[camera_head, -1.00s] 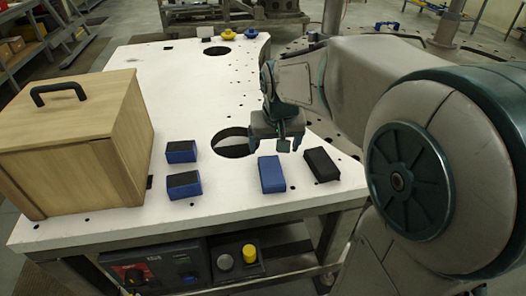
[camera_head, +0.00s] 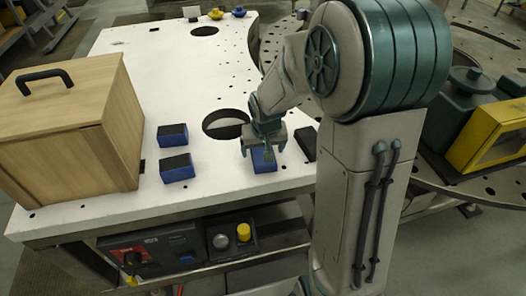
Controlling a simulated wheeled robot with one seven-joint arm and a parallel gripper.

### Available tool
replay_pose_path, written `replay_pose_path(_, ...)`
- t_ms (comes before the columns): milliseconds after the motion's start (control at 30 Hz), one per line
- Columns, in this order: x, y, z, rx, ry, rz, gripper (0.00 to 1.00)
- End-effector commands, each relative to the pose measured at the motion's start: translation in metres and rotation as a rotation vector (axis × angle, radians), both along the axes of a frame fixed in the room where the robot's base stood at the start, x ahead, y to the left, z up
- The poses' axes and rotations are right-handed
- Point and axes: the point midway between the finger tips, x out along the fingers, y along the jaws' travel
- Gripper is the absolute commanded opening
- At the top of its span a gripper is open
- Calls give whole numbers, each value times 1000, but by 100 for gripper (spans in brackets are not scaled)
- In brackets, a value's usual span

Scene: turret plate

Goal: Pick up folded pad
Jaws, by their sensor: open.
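A flat blue block (camera_head: 262,165), which may be the folded pad, lies on the white table plate, right of the centre. A similar flat black block (camera_head: 306,142) lies just right of it, partly hidden by my arm; I cannot tell which one the task means. My gripper (camera_head: 263,149) is open and points down over the blue block, its fingers hiding part of it. Nothing shows held. I cannot tell how high the fingertips are above the block.
Two blue blocks with dark tops (camera_head: 173,135) (camera_head: 177,168) lie to the left. A wooden box (camera_head: 70,135) with a black handle stands at far left. A round hole (camera_head: 222,124) opens in the white plate (camera_head: 150,75) behind the blue block. A yellow-framed box (camera_head: 488,138) stands at right.

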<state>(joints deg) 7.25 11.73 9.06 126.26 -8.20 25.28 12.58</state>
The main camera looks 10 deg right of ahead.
Motion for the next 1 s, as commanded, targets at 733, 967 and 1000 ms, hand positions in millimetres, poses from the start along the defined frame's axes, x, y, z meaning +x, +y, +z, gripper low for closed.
replay_pose_path(733,3,0,-11,0,-1,1,36)
replay_pose_path(967,4,0,-7,0,-2,1,36)
replay_pose_path(1000,4,0,-5,0,-2,0,36)
